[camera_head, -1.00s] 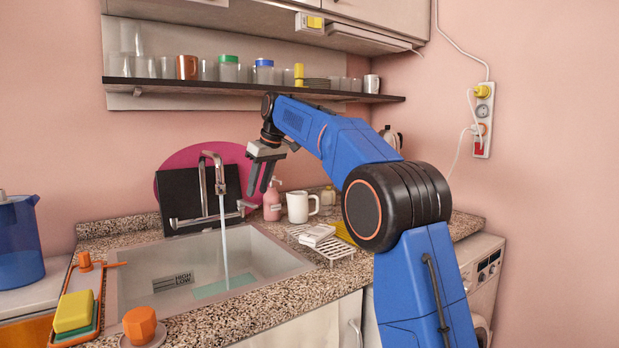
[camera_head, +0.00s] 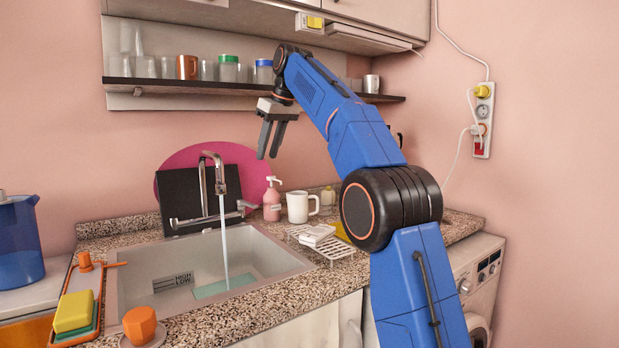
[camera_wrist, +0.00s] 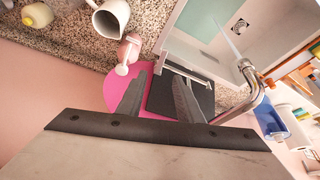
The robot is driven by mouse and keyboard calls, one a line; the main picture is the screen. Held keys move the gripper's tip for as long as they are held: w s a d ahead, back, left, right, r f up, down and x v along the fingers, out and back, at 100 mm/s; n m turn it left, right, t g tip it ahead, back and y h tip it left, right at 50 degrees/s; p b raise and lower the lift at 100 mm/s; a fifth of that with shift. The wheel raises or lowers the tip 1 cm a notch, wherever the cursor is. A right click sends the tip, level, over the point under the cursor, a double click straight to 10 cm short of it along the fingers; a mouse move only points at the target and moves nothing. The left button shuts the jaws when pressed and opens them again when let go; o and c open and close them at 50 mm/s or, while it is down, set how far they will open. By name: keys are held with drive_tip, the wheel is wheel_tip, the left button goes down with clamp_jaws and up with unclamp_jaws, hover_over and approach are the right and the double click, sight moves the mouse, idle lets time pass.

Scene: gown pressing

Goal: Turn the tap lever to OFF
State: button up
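The chrome tap (camera_head: 212,178) stands at the back of the sink, with water (camera_head: 224,240) running from its spout. Its lever (camera_head: 245,206) points out to the right, near the soap bottle. My gripper (camera_head: 268,157) hangs above and slightly right of the lever, fingers down and apart, with nothing between them. The wrist view shows the two fingers (camera_wrist: 158,88) spread over the pink disc and black board. The tap's curved spout (camera_wrist: 249,80) is at the right there.
A pink soap bottle (camera_head: 271,203) and a white mug (camera_head: 300,207) stand right of the lever. A black board (camera_head: 182,192) and pink disc (camera_head: 262,168) lean behind the tap. A shelf (camera_head: 200,86) with cups runs above. The air over the sink (camera_head: 150,262) is free.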

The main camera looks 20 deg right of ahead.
drive_tip(key=s+d+f, duration=0.2)
drive_tip(key=s+d, duration=0.1)
drive_tip(key=s, duration=0.7)
drive_tip(key=s+d+f, duration=0.3)
drive_tip(key=s, duration=0.7)
drive_tip(key=shift+d, duration=0.25)
drive_tip(key=shift+s, duration=0.1)
wheel_tip(320, 180, up, 6)
drive_tip(key=m, duration=0.1)
hover_over(251, 204)
drive_tip(key=s+d, duration=0.4)
drive_tip(key=s, duration=0.3)
drive_tip(key=x, duration=1.7)
drive_tip(key=shift+w+d+f, duration=0.25)
drive_tip(key=shift+w+f, duration=0.1)
drive_tip(key=shift+w, duration=0.2)
clamp_jaws()
